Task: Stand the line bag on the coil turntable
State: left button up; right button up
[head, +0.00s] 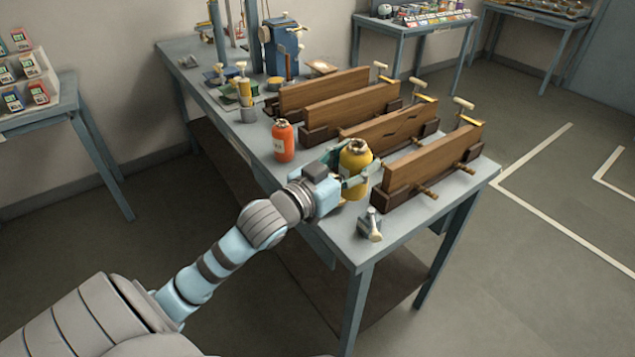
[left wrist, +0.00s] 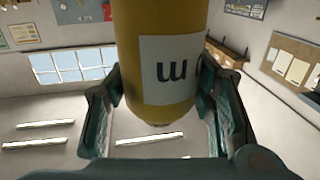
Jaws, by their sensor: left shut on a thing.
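A yellow, upright, round-sided bag (head: 356,168) with a gathered tan top is at the near part of the workbench. My left gripper (head: 350,182) is shut on its side. In the left wrist view the yellow bag (left wrist: 161,108) fills the space between the fingers of my left gripper (left wrist: 160,135), and a pale label with a dark letter shows. I cannot tell whether its base touches the bench. A smaller orange bag (head: 283,142) stands just behind it to the left. I cannot make out for certain which thing is the coil turntable. My right gripper is not in view.
Several wooden boards in clamps (head: 433,161) fill the right side of the workbench (head: 335,238). A small grey block with a knob (head: 370,225) stands at the near edge. A blue device (head: 281,48) and small items stand at the far end.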

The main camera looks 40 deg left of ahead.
pick_arm(q)
jog(key=w+a+r+n+g+y+b, duration=0.25)
jog(key=w+a+r+n+y, duration=0.5)
jog(key=a+r+y, duration=0.5)
jog(key=shift+m+t+h, duration=0.25)
jog(key=shift+h, duration=0.7)
jog(key=f+b, duration=0.1)
jog(key=f, duration=0.6)
jog(key=a+f+b, duration=0.1)
jog(key=f+b, duration=0.1)
jog(key=f, duration=0.4)
jog(key=f+b, duration=0.2)
jog(key=f, duration=0.5)
jog(key=shift+s+a+f, duration=0.25)
jog(key=shift+a+f, duration=0.1)
jog(key=shift+r, duration=0.1)
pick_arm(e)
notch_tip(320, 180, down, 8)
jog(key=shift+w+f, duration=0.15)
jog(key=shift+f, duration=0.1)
pick_arm(q)
jog(key=o, duration=1.4)
jog(key=shift+o, duration=0.7)
